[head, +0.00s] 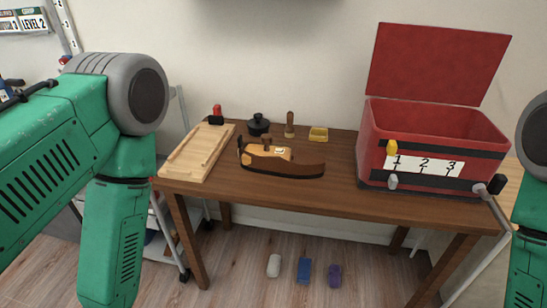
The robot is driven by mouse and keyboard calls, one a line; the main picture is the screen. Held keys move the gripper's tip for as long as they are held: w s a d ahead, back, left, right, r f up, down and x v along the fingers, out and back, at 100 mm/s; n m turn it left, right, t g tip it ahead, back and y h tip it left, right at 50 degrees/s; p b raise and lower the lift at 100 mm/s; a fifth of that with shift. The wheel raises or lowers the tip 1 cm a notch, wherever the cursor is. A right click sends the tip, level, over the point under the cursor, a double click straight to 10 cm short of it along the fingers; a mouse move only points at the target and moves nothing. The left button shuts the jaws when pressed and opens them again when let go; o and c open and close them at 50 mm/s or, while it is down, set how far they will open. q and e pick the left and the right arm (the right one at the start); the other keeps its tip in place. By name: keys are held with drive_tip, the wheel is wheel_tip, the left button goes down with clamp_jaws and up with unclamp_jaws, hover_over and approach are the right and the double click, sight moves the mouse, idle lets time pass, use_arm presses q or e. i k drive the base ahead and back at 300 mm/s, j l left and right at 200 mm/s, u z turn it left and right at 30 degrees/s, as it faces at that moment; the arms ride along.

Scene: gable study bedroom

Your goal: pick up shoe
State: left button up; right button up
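No thing is plainly a shoe. A long, low brown and orange object (287,167) with a knob on top lies near the middle of the wooden table (330,200); I cannot tell if it is the shoe. Three small rounded objects, one white (274,266), one blue (304,271) and one purple (334,275), lie on the floor below the table front; what they are is unclear. My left arm comes in at the left and my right arm shows at the right edge. Both grippers are outside the picture.
A red box (374,140) with its lid raised stands on the right of the table. A light wooden board (199,154) lies at the left. A black lidded pot (258,125), a wooden mill (290,124) and a yellow block (318,134) stand behind. The table's front middle is clear.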

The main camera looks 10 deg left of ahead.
sight(303, 164)
drive_tip(key=i+j, duration=0.3)
drive_tip(key=i, duration=0.15)
drive_tip(key=i+j, duration=0.25)
drive_tip(key=i, duration=0.2)
